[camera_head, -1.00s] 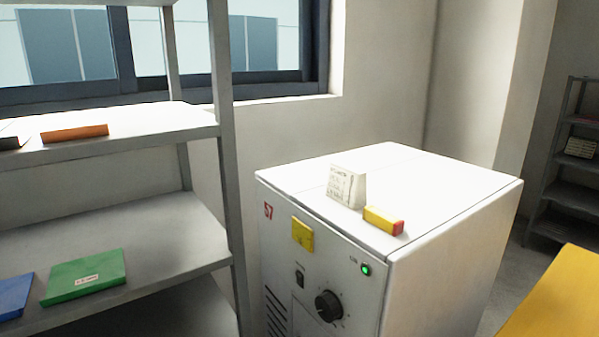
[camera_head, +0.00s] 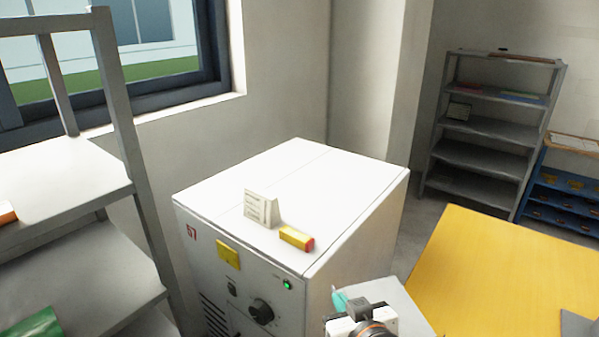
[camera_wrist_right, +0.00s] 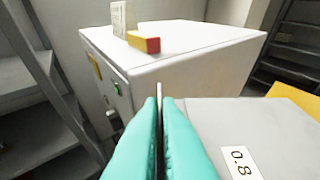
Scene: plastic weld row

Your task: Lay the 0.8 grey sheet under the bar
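The 0.8 grey sheet (camera_wrist_right: 208,118) fills the lower right of the right wrist view, with a white label reading 0.8. My right gripper (camera_wrist_right: 159,105) has its teal fingers close together on a thin upright edge at the sheet's left side. In the head view the right gripper (camera_head: 340,301) is at the bottom centre, and the grey sheet (camera_head: 398,302) extends to its right, in front of the white cabinet. The bar is not identifiable in either view. My left gripper is not in view.
A white cabinet (camera_head: 345,185) with a dial and green light carries a small card (camera_head: 260,208) and a yellow-red block (camera_head: 296,239). A yellow table (camera_head: 500,265) is at right, with a grey piece (camera_head: 578,325) at its lower edge. Grey shelves (camera_head: 485,155) stand behind.

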